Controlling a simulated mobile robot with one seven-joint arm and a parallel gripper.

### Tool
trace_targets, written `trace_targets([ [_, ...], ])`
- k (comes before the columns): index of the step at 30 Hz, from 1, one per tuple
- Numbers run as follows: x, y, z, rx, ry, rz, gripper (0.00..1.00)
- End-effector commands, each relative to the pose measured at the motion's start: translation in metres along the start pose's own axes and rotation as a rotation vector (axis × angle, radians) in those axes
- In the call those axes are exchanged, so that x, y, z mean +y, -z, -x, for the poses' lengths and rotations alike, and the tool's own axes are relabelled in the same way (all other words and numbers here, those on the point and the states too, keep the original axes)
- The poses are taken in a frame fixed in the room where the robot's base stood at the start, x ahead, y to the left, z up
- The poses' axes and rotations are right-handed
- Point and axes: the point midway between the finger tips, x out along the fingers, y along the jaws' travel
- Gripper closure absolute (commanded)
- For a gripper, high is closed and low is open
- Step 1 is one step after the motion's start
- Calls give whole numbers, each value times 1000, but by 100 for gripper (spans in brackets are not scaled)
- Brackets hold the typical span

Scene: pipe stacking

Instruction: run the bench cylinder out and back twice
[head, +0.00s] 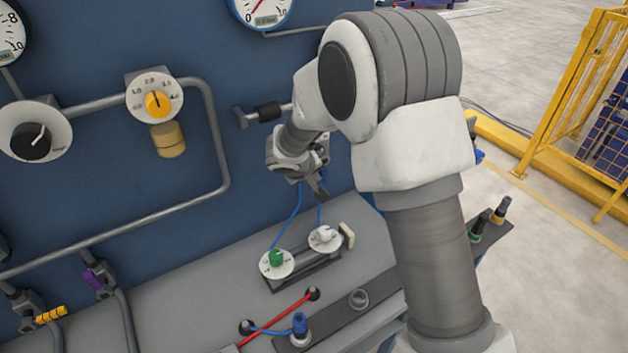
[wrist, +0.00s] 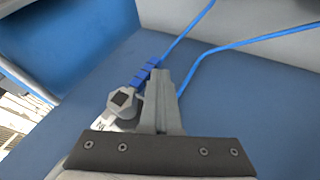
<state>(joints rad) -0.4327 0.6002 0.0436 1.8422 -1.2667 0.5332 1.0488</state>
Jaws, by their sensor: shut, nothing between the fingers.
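The bench cylinder (head: 318,274) lies on the grey bench top, with a green knob (head: 276,258) and a white knob (head: 324,234) on round dials. A pale end plate (head: 346,236) sits at its right end, close to the body. Blue tubes (head: 288,222) run up from it towards the panel. My gripper (head: 321,192) is above and behind the cylinder, near the blue panel. In the wrist view my gripper (wrist: 161,92) is shut and empty, beside a grey valve (wrist: 122,101) with a blue handle (wrist: 146,72). I cannot tell whether they touch.
The panel carries a yellow-knobbed regulator (head: 157,102), a black knob (head: 30,141), gauges and grey pipes. Purple (head: 93,278) and yellow (head: 50,315) valve handles are at lower left. A yellow fence (head: 572,95) stands right.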

Motion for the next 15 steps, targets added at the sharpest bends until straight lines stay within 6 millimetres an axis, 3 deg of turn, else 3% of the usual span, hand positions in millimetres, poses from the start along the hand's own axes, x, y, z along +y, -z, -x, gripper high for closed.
trace_targets([
  [15, 0, -2, -6, 13, -55, 21, 100],
])
